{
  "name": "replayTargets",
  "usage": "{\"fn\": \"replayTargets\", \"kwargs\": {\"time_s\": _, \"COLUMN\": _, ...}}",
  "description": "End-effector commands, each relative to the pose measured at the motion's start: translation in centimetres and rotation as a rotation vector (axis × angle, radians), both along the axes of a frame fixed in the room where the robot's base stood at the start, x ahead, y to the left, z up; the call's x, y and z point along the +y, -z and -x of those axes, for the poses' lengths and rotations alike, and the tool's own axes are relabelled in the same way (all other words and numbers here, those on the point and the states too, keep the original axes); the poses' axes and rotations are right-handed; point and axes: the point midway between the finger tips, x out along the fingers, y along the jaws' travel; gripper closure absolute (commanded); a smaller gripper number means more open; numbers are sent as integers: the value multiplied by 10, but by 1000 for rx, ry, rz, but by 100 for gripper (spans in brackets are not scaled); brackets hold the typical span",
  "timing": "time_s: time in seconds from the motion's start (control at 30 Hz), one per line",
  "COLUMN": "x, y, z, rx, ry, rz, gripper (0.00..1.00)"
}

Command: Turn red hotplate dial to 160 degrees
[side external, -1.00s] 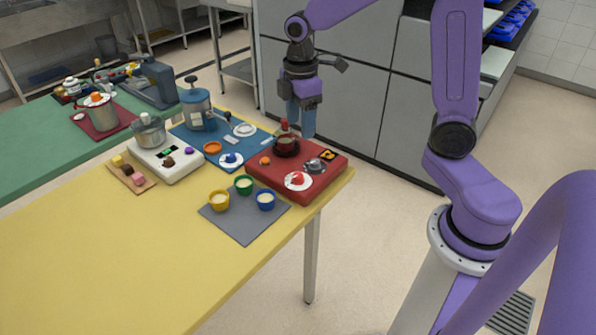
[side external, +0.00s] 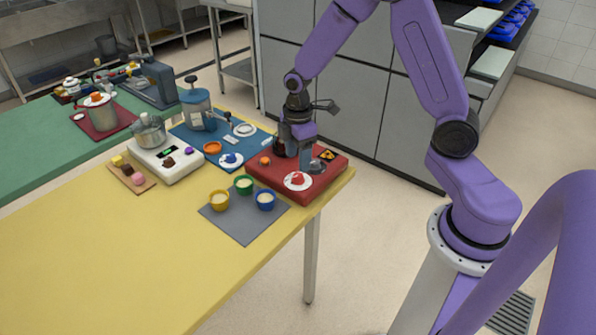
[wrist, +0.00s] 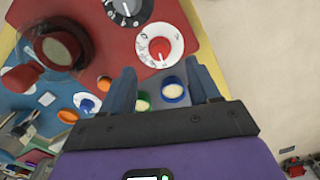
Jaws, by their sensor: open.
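The red hotplate (side external: 262,175) sits at the right end of the yellow table. On its front is a red dial knob on a round white scale (side external: 298,181); the knob also shows in the wrist view (wrist: 159,47). The scale marks are too small to read. My gripper (side external: 305,168) is low over the hotplate, just behind the red dial in the side view. In the wrist view its blue fingers (wrist: 160,68) are open and empty, with the red dial ahead between the tips. I cannot tell its height above the dial.
A round pan or vessel (wrist: 60,46) stands on the hotplate, partly behind my gripper in the side view. A yellow cup (side external: 219,200), green cup (side external: 243,185) and blue cup (side external: 265,200) stand on a grey mat (side external: 243,228).

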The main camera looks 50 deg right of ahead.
Motion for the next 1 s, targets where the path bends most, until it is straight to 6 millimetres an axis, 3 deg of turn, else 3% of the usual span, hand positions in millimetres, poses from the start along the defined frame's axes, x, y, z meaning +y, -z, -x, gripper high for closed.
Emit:
{"fn": "replayTargets", "kwargs": {"time_s": 0.2, "x": 0, "y": 35, "z": 1, "rx": 4, "ry": 1, "rz": 1, "gripper": 39}}
{"fn": "replayTargets", "kwargs": {"time_s": 0.4, "x": 0, "y": 52, "z": 0, "rx": 2, "ry": 1, "rz": 0, "gripper": 39}}
{"fn": "replayTargets", "kwargs": {"time_s": 0.8, "x": 0, "y": 58, "z": 0, "rx": 0, "ry": 1, "rz": 0, "gripper": 39}}
{"fn": "replayTargets", "kwargs": {"time_s": 1.0, "x": 0, "y": 57, "z": 0, "rx": 0, "ry": 1, "rz": 0, "gripper": 94}}
